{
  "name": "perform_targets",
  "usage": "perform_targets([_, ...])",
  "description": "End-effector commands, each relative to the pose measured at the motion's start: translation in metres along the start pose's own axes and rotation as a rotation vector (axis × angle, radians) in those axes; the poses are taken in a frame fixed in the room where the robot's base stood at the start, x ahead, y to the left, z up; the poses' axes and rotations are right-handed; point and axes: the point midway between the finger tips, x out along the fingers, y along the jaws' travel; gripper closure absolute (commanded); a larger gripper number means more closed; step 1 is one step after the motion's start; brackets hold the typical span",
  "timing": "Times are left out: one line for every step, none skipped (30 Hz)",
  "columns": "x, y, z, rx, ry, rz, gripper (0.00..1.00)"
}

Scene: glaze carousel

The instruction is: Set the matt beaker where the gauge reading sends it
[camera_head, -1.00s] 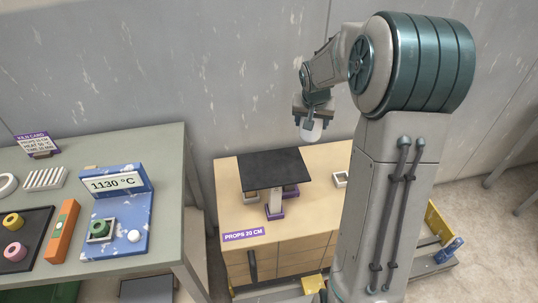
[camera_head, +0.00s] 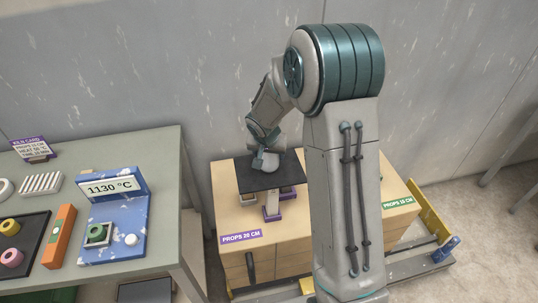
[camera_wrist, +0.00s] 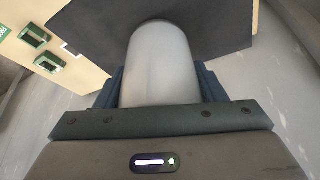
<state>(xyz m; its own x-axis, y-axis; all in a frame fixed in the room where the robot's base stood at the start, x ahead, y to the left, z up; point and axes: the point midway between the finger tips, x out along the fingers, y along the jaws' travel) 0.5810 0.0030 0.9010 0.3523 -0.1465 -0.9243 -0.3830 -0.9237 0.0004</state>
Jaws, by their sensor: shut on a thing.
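The pale grey matt beaker (camera_head: 265,162) is in my gripper (camera_head: 268,150), above the black shelf plate (camera_head: 250,178). In the wrist view the beaker (camera_wrist: 160,65) sits between the jaws, with the dark plate (camera_wrist: 100,30) below it. I cannot tell whether it touches the plate. The gauge (camera_head: 112,187) on the blue stand reads 1130 °C. A purple-edged kiln card (camera_head: 32,148) stands at the back of the left table; its small print is hard to read.
The wooden cabinet top (camera_head: 222,185) carries a purple props label (camera_head: 240,237) in front and a green props label (camera_head: 398,203) on the right. The grey-green table (camera_head: 165,150) on the left holds a black tray (camera_head: 38,225) with rings and an orange block (camera_head: 59,237).

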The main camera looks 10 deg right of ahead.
Motion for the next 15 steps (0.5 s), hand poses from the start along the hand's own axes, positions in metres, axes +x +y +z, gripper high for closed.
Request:
perform_targets([0.005,-0.0002,0.0019,-0.002,0.0,0.0,0.68])
perform_targets([0.007,-0.0001,0.0026,-0.001,0.0,-0.001,0.68])
perform_targets([0.0084,0.0,0.0031,0.0,0.001,-0.001,0.68])
perform_targets([0.0089,0.0001,0.0031,0.0,0.002,-0.001,0.68])
perform_targets([0.009,0.0001,0.003,0.0,0.002,-0.001,0.68])
perform_targets([0.0088,0.0001,0.0029,0.0,0.002,-0.001,0.68])
perform_targets([0.0087,0.0001,0.0029,0.0,0.002,-0.001,0.68])
perform_targets([0.0087,0.0002,0.0029,0.0,0.002,-0.001,0.68])
perform_targets([0.0087,0.0002,0.0029,0.0,0.002,-0.001,0.68])
perform_targets([0.0088,0.0001,0.0029,0.0,0.002,-0.001,0.68])
perform_targets([0.0092,0.0001,0.0031,0.0,0.002,-0.001,0.68])
perform_targets([0.0103,0.0001,0.0036,0.0,0.002,-0.001,0.68])
perform_targets([0.0113,0.0001,0.004,0.0,0.002,-0.001,0.68])
perform_targets([0.0122,0.0001,0.0043,0.001,0.002,-0.001,0.68])
perform_targets([0.0124,0.0002,0.0047,0.001,0.001,-0.001,0.34])
